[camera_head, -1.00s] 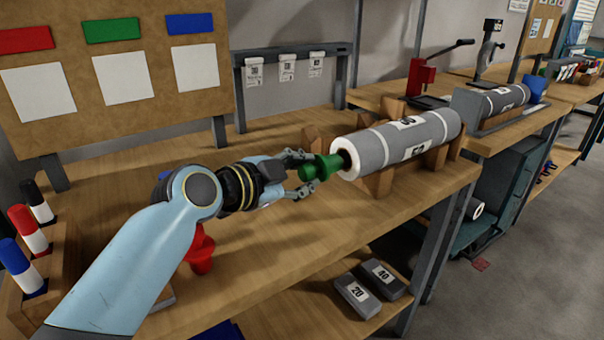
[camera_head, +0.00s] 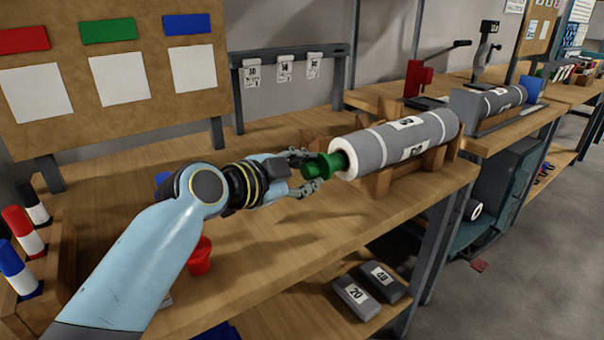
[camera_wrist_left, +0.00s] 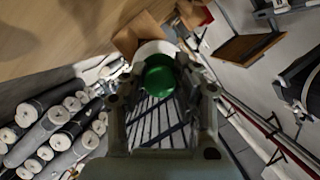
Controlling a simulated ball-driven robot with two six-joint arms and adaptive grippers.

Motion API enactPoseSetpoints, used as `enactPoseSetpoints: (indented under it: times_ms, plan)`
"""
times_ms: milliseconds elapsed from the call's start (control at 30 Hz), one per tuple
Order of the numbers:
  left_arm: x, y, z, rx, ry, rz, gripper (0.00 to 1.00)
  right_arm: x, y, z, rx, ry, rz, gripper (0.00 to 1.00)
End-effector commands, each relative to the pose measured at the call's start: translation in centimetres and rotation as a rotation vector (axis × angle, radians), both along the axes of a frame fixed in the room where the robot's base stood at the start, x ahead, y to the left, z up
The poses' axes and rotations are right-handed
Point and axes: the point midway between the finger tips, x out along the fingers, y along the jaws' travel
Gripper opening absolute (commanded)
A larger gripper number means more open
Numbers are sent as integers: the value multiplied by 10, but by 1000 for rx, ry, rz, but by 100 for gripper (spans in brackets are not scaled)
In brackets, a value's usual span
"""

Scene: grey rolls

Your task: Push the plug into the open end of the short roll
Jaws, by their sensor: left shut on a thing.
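The green plug (camera_head: 318,166) is held by my left gripper (camera_head: 306,172), which is shut on it. The plug's narrow end is at the near open end of the grey roll (camera_head: 392,145) and appears partly inside it. The roll lies on a wooden cradle (camera_head: 380,182) on the bench and has white bands and labels. In the left wrist view the plug (camera_wrist_left: 159,76) is between the fingers (camera_wrist_left: 160,95), with the roll's white end (camera_wrist_left: 152,49) behind it. How deep the plug sits cannot be told. My right gripper is not in view.
A red plug (camera_head: 199,256) stands on the bench beneath my left arm, with a blue one partly hidden behind the arm. A board with coloured labels (camera_head: 110,80) stands at the back left. Grey weights (camera_head: 357,297) lie on the lower shelf. The bench front is clear.

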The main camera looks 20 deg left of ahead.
Motion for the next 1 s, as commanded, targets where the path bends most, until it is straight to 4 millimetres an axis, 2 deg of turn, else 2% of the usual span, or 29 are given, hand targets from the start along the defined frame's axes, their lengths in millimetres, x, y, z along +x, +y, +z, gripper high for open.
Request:
enactPoseSetpoints:
  times_ms: [1000]
  plan:
    - [20,-16,0,-1,0,-1,0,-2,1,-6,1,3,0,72]
